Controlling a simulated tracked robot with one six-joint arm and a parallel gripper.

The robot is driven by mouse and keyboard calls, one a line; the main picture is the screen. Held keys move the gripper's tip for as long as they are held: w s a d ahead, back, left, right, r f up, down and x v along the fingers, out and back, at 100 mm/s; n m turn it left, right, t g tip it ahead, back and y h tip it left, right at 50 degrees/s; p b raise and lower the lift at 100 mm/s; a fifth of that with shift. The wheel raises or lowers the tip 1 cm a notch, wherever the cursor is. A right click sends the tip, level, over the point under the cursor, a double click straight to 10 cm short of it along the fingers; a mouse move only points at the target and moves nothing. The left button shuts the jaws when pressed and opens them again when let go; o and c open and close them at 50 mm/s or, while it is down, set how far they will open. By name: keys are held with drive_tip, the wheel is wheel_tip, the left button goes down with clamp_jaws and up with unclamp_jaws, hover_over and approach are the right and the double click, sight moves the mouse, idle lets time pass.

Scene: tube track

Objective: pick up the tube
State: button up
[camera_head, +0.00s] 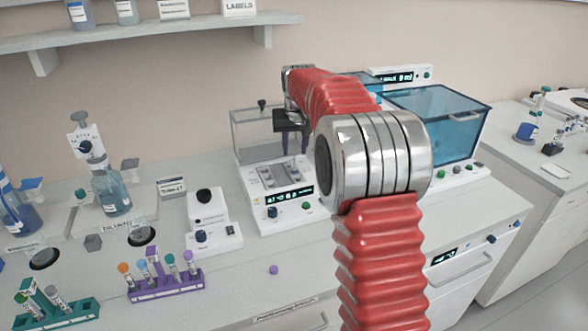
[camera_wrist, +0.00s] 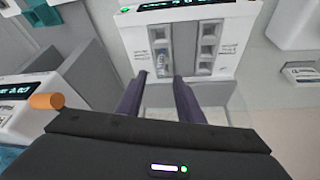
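In the head view my gripper (camera_head: 294,142) hangs over the white instrument (camera_head: 277,205), partly hidden by my arm. More capped tubes stand in a purple rack (camera_head: 168,291) and a teal rack (camera_head: 58,319) at the lower left. The frames do not show which tube is meant.
A clear-walled box (camera_head: 250,135) stands behind the instrument, and a blue-lidded machine (camera_head: 437,115) is at its right. A white device with a black knob (camera_head: 205,215) is at its left. An orange cylinder (camera_wrist: 47,101) shows beside my gripper in the wrist view.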

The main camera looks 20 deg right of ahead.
sight(294, 155)
drive_tip(key=shift+x, duration=2.3)
drive_tip(key=shift+a, duration=0.1)
drive_tip(key=shift+c, duration=0.6)
clamp_jaws()
